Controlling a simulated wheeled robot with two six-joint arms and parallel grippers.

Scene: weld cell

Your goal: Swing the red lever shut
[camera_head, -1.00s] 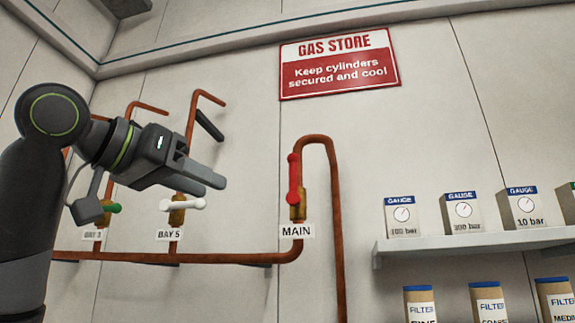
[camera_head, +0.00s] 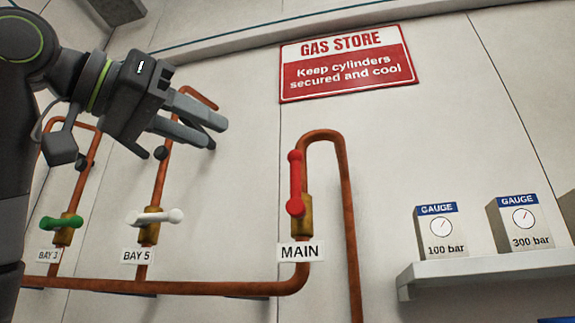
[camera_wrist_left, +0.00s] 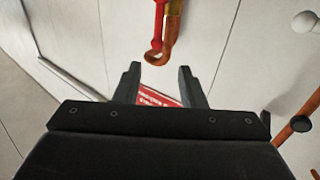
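The red lever (camera_head: 296,182) stands upright, in line with its copper pipe, on a brass valve (camera_head: 305,214) above the MAIN label (camera_head: 300,252). In the left wrist view, which looks inverted, the red lever (camera_wrist_left: 158,20) is at the top, beyond the fingertips. My left gripper (camera_head: 217,133) is up and left of the lever, apart from it. Its two fingers (camera_wrist_left: 160,69) are spread with nothing between them. My right gripper is in neither view.
A white lever (camera_head: 158,217) at BAY 5 and a green lever (camera_head: 62,223) lie crosswise on neighbouring pipes to the left. A shelf (camera_head: 490,269) with gauge boxes is at right. The red gas store sign (camera_head: 346,62) hangs above. Bare wall lies between gripper and lever.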

